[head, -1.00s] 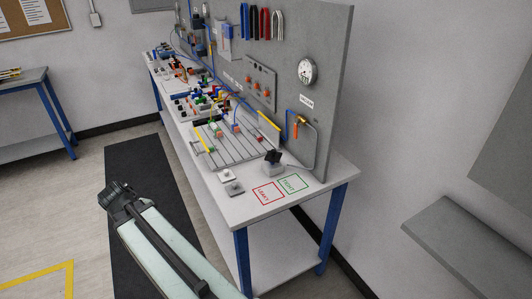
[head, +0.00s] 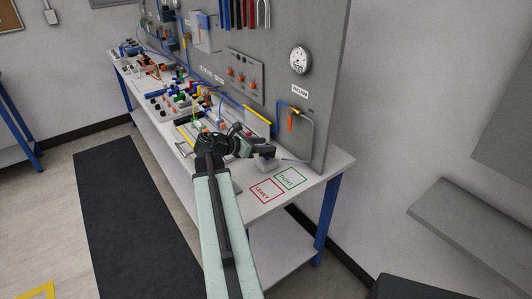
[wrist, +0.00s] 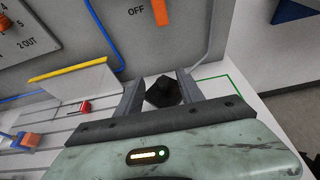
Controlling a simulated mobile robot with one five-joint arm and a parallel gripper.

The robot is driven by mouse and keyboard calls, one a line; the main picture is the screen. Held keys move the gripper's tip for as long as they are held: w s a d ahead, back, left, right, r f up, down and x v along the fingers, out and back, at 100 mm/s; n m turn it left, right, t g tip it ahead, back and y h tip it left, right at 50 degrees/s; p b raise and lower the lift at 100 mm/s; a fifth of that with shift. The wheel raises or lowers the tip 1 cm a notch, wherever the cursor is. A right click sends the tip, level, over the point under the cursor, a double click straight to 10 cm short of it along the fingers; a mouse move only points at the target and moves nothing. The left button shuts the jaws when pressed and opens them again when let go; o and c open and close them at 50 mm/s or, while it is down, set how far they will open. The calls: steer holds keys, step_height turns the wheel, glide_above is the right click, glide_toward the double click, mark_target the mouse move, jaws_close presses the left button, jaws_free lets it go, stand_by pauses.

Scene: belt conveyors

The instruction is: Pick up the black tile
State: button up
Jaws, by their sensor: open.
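The black tile (wrist: 163,91) shows in the wrist view as a small dark block between the two fingers of my gripper (wrist: 159,84). The fingers are open, with a gap visible at least on the left side of the tile. In the head view my gripper (head: 250,145) is over the right end of the bench, at the grey block (head: 264,165) that the tile stood on. There the tile is hard to tell apart from my dark gripper. I cannot tell whether a finger touches it.
The bench (head: 250,212) carries a red LEAKY square (head: 266,191) and a green TIGHT square (head: 290,179) at its near end. An upright grey panel (head: 338,100) with a gauge (head: 299,60) and tubing stands close behind. A yellow-topped holder (wrist: 68,82) is left of my gripper.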

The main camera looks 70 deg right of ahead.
steer(key=b+x, duration=0.2)
steer(key=x, duration=0.3)
steer(key=shift+s+f, duration=0.15)
steer(key=shift+s, duration=0.05)
steer(key=shift+a, duration=0.1)
jaws_close()
